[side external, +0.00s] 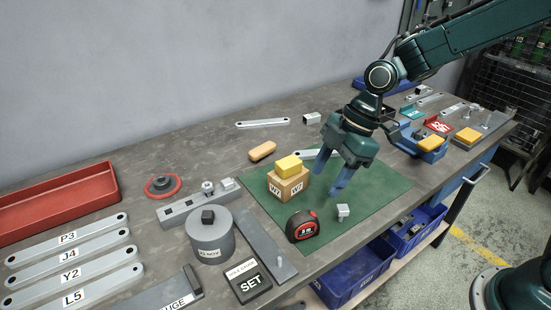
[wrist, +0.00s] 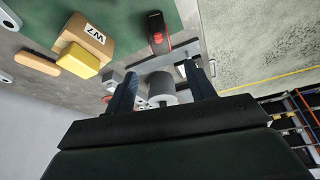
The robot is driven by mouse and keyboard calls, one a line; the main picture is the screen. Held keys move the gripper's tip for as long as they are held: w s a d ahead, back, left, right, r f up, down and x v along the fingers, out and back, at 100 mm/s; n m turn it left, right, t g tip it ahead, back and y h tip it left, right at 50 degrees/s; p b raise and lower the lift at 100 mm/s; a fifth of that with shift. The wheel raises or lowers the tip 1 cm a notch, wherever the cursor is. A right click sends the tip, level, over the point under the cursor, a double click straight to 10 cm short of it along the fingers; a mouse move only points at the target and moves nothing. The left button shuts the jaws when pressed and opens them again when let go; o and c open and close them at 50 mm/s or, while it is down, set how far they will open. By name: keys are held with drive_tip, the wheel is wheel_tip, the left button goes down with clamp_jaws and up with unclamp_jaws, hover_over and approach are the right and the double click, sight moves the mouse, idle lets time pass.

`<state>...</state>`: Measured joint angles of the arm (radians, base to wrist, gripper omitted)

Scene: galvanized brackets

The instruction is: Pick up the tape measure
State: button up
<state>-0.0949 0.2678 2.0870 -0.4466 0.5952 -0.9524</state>
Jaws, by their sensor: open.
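The tape measure (side external: 303,226) is black with a red rim and stands near the front left edge of the green mat (side external: 385,205). In the wrist view the tape measure (wrist: 157,32) shows near the top centre, beyond the fingers. My gripper (side external: 331,177) is open and empty above the mat, up and to the right of the tape measure and apart from it. In the wrist view my gripper (wrist: 162,90) shows its two dark fingers spread, with nothing held between them.
A cardboard box (side external: 288,185) marked W7 with a yellow block (side external: 289,166) on top stands just behind the tape measure. A small metal piece (side external: 343,211) lies to its right. Blue bins (side external: 352,275) sit below the table edge.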

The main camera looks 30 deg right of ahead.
sight(306, 215)
drive_tip(key=shift+a+f, duration=0.1)
drive_tip(key=shift+f, duration=0.1)
drive_tip(key=shift+x, duration=4.2)
drive_tip(key=shift+x, duration=2.6)
drive_tip(key=shift+s, duration=0.1)
drive_tip(key=shift+c, duration=0.4)
clamp_jaws()
